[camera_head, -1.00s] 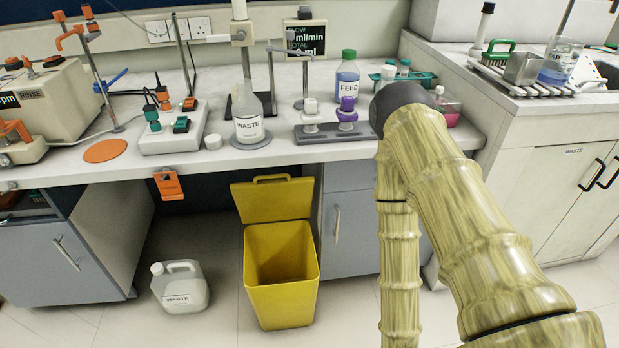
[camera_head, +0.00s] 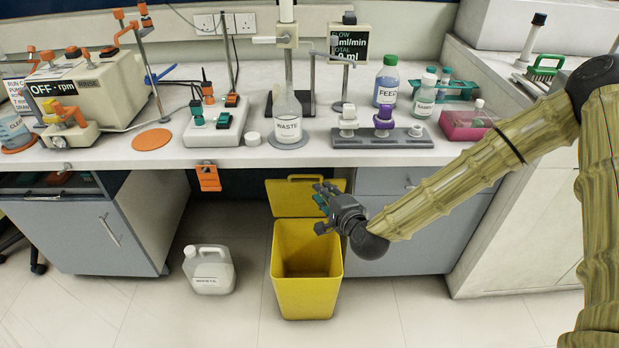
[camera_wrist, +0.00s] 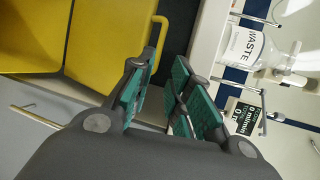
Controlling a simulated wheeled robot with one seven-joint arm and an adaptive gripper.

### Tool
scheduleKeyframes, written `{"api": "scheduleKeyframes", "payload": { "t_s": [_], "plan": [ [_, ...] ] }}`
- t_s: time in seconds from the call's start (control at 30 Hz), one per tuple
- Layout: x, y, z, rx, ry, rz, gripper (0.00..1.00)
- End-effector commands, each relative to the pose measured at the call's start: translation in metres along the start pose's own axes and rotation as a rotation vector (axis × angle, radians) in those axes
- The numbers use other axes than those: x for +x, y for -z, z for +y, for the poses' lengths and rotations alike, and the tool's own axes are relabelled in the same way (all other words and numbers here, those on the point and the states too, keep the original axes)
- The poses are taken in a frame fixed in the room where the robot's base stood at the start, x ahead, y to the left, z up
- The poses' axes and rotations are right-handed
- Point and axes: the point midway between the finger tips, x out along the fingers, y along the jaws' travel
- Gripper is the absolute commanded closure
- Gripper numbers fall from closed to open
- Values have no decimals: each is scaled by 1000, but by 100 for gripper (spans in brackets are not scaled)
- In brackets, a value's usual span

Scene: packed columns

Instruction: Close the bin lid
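The yellow bin (camera_head: 305,290) stands on the floor under the bench, its mouth uncovered. Its yellow lid (camera_head: 287,198) is raised upright at the back, with a handle along the top edge. My gripper (camera_head: 322,205) is in front of the right part of the lid, above the bin's right rim. In the wrist view the yellow lid (camera_wrist: 103,40) is at upper left, and its handle (camera_wrist: 154,48) is close to the green-padded fingers (camera_wrist: 160,98). The fingers are apart with a gap between them and nothing held. I cannot tell whether they touch the lid.
A white waste jug (camera_head: 210,270) stands on the floor left of the bin. Grey cabinets (camera_head: 410,240) flank the bin space. Several bottles and devices stand on the bench. The floor in front is clear.

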Motion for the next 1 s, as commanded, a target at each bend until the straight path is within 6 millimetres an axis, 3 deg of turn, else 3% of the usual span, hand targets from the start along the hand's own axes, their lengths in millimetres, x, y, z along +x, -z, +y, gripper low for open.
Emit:
{"api": "scheduleKeyframes", "payload": {
  "t_s": [0.6, 1.0],
  "plan": [
    [87, -1, 2, -3, -2, -1, 81],
    [104, -1, 2, -3, -3, -1, 81]
  ]
}}
